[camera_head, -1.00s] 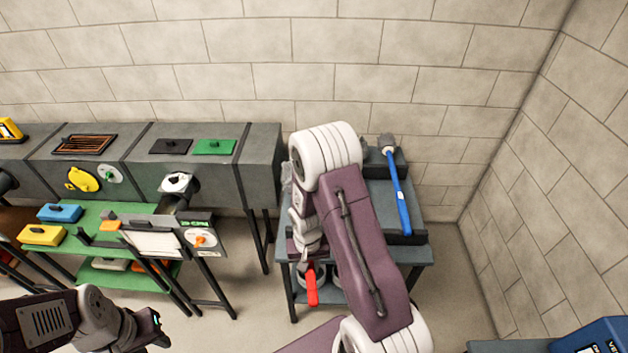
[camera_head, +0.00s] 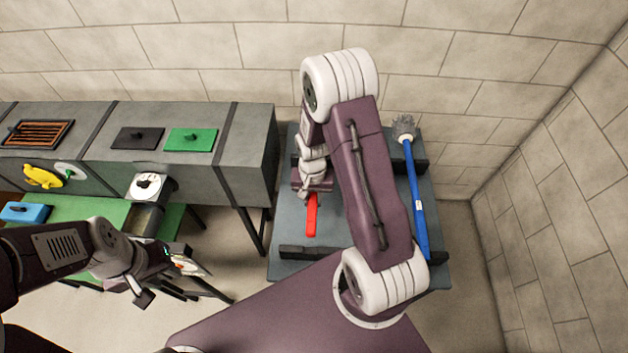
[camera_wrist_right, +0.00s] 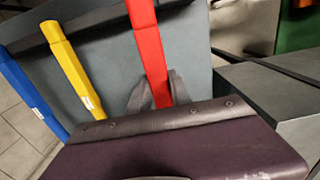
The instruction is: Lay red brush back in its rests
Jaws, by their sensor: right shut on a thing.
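The red brush (camera_head: 312,218) shows only its handle in the head view, above the grey table; its bristle end is hidden by my right arm. My right gripper (camera_head: 313,190) is shut on the red handle, and in the right wrist view its fingers (camera_wrist_right: 155,93) sit on both sides of the red handle (camera_wrist_right: 148,45). A dark front rest bar (camera_head: 305,254) runs across the table near the handle's end; I cannot tell whether they touch. A back rest bar (camera_head: 424,162) stands near the wall. My left gripper (camera_head: 160,293) hangs at lower left, its jaws unclear.
A blue brush (camera_head: 419,215) lies along the table's right side. A yellow brush (camera_wrist_right: 70,62) lies between blue and red in the right wrist view. Grey ducts (camera_head: 240,150) stand left of the table. Block walls close off the back and right.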

